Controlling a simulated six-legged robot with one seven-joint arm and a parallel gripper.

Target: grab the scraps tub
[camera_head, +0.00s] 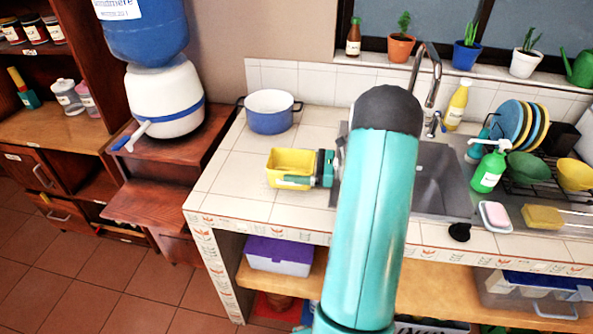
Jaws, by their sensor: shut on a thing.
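The scraps tub appears to be the small yellow open tub (292,162) on the white tiled counter, left of the sink. My gripper (298,180) reaches it from the right and is shut on its near right wall. One finger lies along the tub's front face. The tub stands upright and seems to rest on the counter. My teal arm hides the left part of the sink and some counter right of the gripper. I cannot see what is inside the tub.
A blue pot (269,112) stands behind the tub. The counter left of the tub is clear. A water dispenser (164,98) stands further left.

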